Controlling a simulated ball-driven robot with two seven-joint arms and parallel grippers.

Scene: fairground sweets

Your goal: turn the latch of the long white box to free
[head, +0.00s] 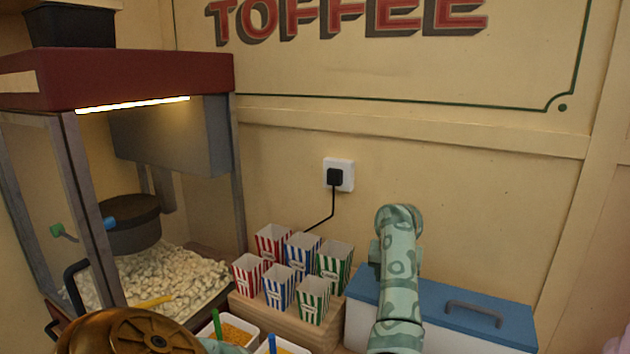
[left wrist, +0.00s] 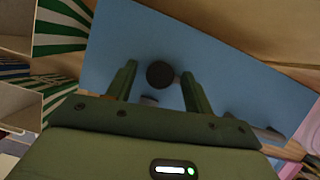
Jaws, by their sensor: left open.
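The long white box (head: 358,322) with its blue lid (head: 450,296) stands at the lower right of the head view, against the wall. My patterned green arm crosses in front of its left part, and the gripper cannot be made out there. In the left wrist view my left gripper (left wrist: 159,72) is open above the blue lid. A dark round knob (left wrist: 160,74), possibly the latch, shows between its two green fingers. A small pale piece lies just below the knob, partly hidden by the gripper body. Whether the fingers touch the knob cannot be told. My right gripper is not in view.
A grey handle (head: 487,312) sits on the lid's right part. Several striped cartons (head: 278,287) stand on a wooden stand left of the box. A popcorn machine (head: 130,180) fills the left. A black plug (head: 335,177) is on the wall.

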